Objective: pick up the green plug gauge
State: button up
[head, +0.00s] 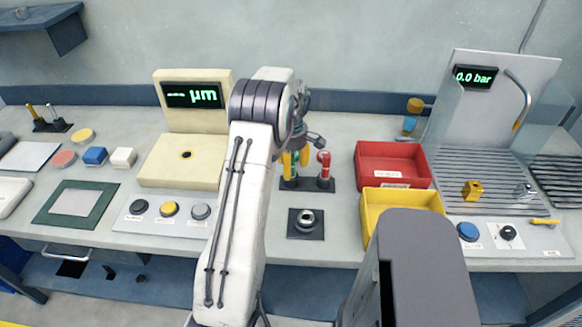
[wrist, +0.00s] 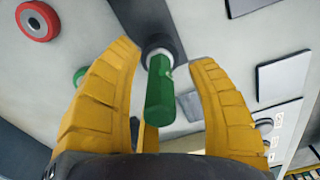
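The green plug gauge (wrist: 160,92) shows in the wrist view as a green faceted handle with a dark collar and pale end. It lies between the two yellow fingers of my gripper (wrist: 172,80), with a visible gap on each side. My gripper is open and does not appear to hold it. In the head view my gripper (head: 296,160) is over the dark gauge stand (head: 308,184), and my arm hides most of the green gauge there. A red-handled gauge (head: 324,165) stands upright just to the right.
A red bin (head: 392,153) and a yellow bin (head: 372,214) are to the right. A dark square fixture with a metal ring (head: 306,222) is in front of the stand. The cream µm gauge unit (head: 172,174) is on the left. A red ring (wrist: 37,20) shows in the wrist view.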

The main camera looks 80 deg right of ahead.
grip_shut()
dwell(0.3)
jog(key=shift+r, duration=0.1)
